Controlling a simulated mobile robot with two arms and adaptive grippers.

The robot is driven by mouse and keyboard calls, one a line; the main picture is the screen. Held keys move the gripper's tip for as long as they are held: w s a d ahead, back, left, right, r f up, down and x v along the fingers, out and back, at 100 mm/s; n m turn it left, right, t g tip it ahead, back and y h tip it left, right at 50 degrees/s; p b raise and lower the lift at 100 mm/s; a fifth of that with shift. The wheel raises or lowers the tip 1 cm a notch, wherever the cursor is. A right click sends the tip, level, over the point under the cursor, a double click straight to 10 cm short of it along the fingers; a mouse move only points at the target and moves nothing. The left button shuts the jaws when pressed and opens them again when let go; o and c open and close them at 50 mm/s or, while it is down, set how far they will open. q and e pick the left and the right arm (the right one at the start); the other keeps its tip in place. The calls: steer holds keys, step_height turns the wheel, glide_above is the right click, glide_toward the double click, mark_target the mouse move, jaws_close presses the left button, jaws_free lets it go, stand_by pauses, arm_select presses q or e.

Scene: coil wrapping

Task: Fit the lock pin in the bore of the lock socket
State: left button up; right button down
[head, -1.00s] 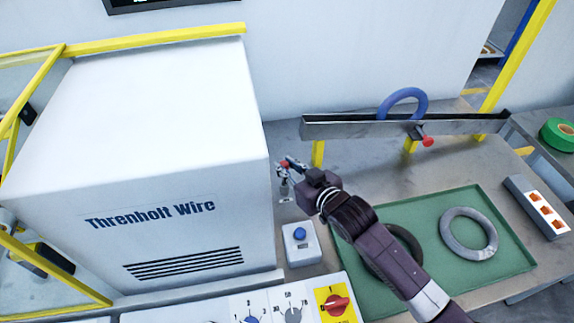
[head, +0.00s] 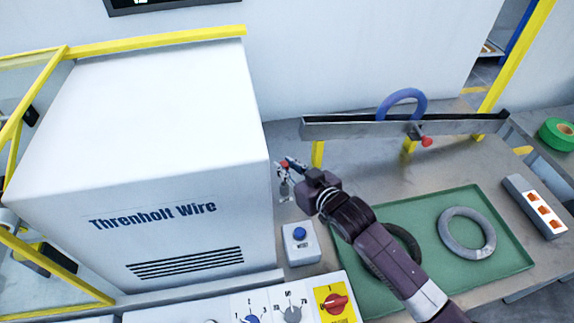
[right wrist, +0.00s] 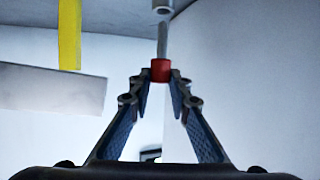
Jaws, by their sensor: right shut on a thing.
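My right gripper (head: 290,164) is shut on the lock pin, beside the right side of the white machine. In the right wrist view the fingertips close on the red head of the lock pin (right wrist: 160,70). Its grey shank points away from the fingers toward a light round metal part (right wrist: 162,7) at the top edge, probably the lock socket. I cannot tell whether the shank's tip is inside the bore. In the head view a small metal fitting (head: 284,189) shows just below the fingertips. My left gripper is not in view.
The white machine (head: 150,130) stands close to the left of the gripper. A metal rail (head: 350,130) with a blue ring (head: 423,98) and a red knob (head: 426,141) lies behind. A green tray (head: 495,262) with dark and grey rings (head: 446,235) and a button box (head: 300,252) are nearer.

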steer(key=shift+p, duration=0.3)
stand_by(0.5)
steer(key=shift+f+b, duration=1.65)
steer(key=shift+f, duration=1.1)
steer(key=c, duration=1.7)
jaws_free()
steer(key=v, duration=1.2)
steer(key=shift+r, duration=0.1)
